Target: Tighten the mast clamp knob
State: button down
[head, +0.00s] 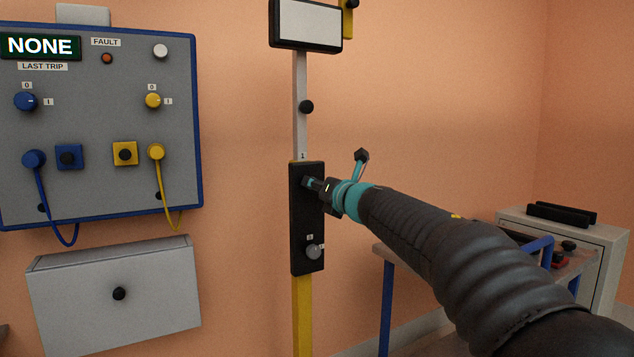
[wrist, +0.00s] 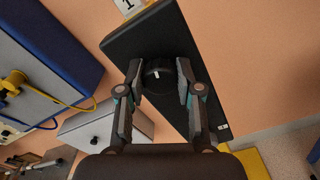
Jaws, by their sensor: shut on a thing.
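A black clamp plate (head: 307,225) is mounted upright on the mast (head: 300,90). In the wrist view the plate (wrist: 150,35) carries a round dark knob (wrist: 158,76) with a short white mark on its face. My gripper (head: 311,183) reaches the upper part of the plate from the right. In the wrist view my gripper (wrist: 160,85) has one finger on each side of the dark knob and is shut on it. The fingers hide the knob's sides, and in the head view it is mostly hidden.
A grey knob (head: 313,251) sits lower on the plate. Another black knob (head: 306,107) is higher on the mast. A control panel (head: 100,110) with blue and yellow plugs and a grey box (head: 115,305) are at left. A blue-legged cart (head: 388,300) stands right, below my arm.

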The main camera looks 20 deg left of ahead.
jog(key=shift+f+m+p, duration=0.15)
jog(key=shift+m+p, duration=2.25)
jog(key=shift+m, duration=1.25)
jog(key=shift+f+m+p, duration=0.1)
jog(key=shift+m+p, duration=2.3)
jog(key=shift+m, duration=1.25)
jog(key=shift+f, duration=0.1)
jog(key=c, duration=0.8)
grip_release()
jog(key=shift+o, duration=0.2)
jog(key=shift+d, duration=0.1)
